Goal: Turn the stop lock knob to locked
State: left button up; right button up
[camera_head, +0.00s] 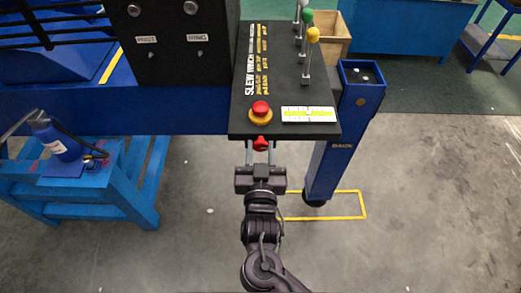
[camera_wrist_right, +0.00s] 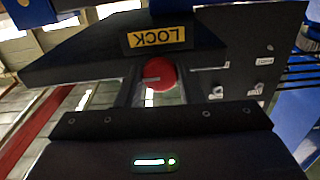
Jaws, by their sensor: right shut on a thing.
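The red stop lock knob (camera_head: 261,143) sits on the front face of the black console (camera_head: 285,128). My right gripper (camera_head: 260,152) reaches it from the front and is shut on it, one finger on each side. In the right wrist view the knob (camera_wrist_right: 163,74) shows round and red between the fingers, with a pale mark on its face. A yellow LOCK label (camera_wrist_right: 157,37) appears upside down beside it. The fingers partly cover the knob's sides. My left gripper is not in view.
A red mushroom button (camera_head: 260,109) on a yellow base and a white-yellow gauge strip (camera_head: 308,114) lie on the console top. Levers with yellow (camera_head: 313,35) and green knobs stand behind. A blue post (camera_head: 339,135) is close on the right. Floor in front is clear.

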jog(key=m+b, duration=0.2)
jog(key=m, duration=0.1)
jog(key=shift+f, duration=0.2)
jog(key=shift+r+m+b, duration=0.1)
jog(key=shift+m+b, duration=1.2)
jog(key=shift+m, duration=0.4)
jog(key=shift+r, duration=0.1)
jog(key=o, duration=1)
jog(key=s+p, duration=0.2)
jog(key=s, duration=0.6)
